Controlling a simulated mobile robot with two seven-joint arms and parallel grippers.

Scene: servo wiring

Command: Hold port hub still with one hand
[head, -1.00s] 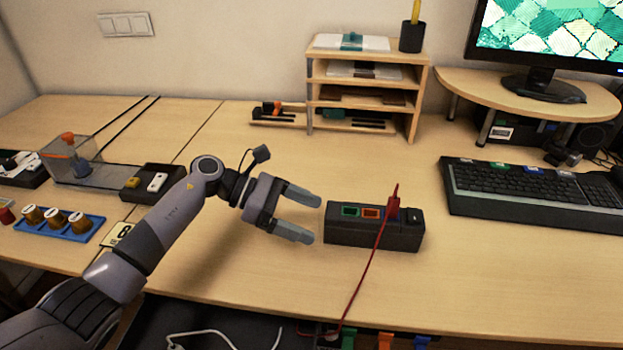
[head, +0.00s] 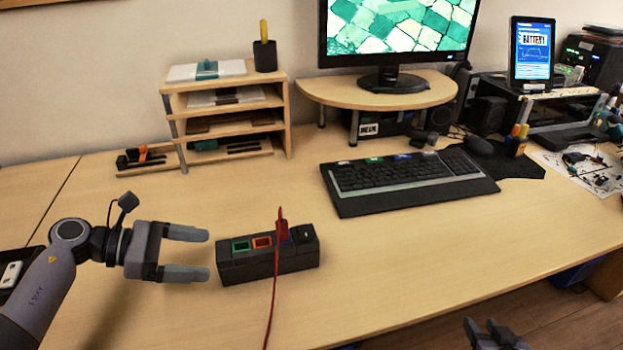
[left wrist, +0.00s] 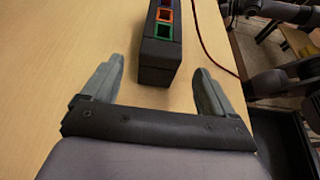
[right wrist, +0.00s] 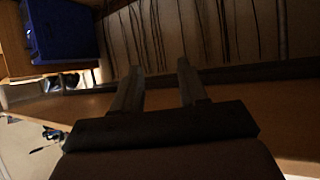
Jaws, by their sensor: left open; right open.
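The port hub (head: 268,264) is a long dark block on the desk. It has green, orange and blue-edged ports on top and a red plug (head: 281,226) standing in it, with a red cable running down to the desk's front edge. My left gripper (head: 197,254) is open and empty just left of the hub's end. In the left wrist view the hub's near end (left wrist: 158,66) lies ahead, around the gap between the open fingers (left wrist: 160,85), not touching them. My right gripper (head: 490,328) is low at the bottom right, open and empty, away from the hub; its fingers also show in the right wrist view (right wrist: 157,85).
A keyboard (head: 405,180) lies behind and right of the hub. A wooden shelf (head: 226,113) and a monitor stand (head: 377,92) are at the back. The desk in front and right of the hub is clear. A tablet (head: 531,52) stands at back right.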

